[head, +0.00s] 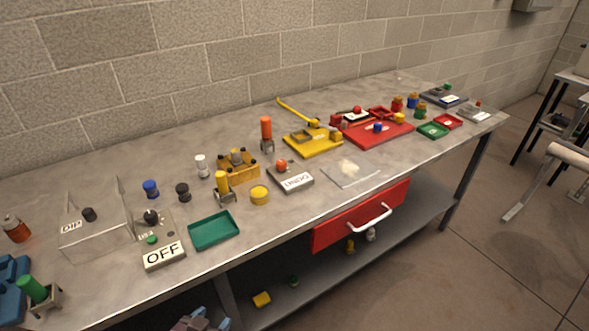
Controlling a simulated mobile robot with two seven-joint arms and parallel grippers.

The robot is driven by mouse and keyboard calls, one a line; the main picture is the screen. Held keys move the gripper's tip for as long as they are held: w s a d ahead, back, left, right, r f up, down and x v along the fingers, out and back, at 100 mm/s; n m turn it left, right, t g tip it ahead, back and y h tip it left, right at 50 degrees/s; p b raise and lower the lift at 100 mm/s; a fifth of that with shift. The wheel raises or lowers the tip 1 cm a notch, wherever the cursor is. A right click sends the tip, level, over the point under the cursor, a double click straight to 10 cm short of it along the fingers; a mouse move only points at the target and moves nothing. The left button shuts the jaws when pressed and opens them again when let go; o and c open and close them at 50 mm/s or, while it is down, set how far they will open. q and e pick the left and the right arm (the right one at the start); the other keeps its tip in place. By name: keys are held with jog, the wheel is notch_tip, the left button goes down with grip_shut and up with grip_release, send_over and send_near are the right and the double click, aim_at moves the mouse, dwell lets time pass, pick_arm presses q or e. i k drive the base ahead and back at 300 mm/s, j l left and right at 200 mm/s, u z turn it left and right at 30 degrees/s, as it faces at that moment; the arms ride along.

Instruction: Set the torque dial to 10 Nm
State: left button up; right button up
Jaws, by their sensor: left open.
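No dial with a readable Nm scale shows in the head view, so I cannot tell for sure which part is the torque dial. A black knob (151,217) sits on a grey unit whose front label reads OFF (164,256), beside a small green button (152,239). A grey block (291,179) with an orange-red knob (281,163) has a label that appears upside down. My left gripper (198,322) is at the bottom edge, below the bench front and apart from these things. It is open and partly cut off. My right gripper is not in view.
A clear box marked DIP (100,243) and a green tray (213,231) flank the OFF unit. Yellow fixtures (313,143), a red tray (380,130) and upright tools crowd the bench. A red drawer (360,216) hangs beneath. The bench's rear left is clear.

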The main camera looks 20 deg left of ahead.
aim_at(281, 164)
jog(key=i+l+u, duration=0.1)
jog(key=i+l, duration=0.25)
jog(key=i+l+u, duration=0.1)
jog(key=i+l, duration=0.2)
jog(key=l, duration=0.3)
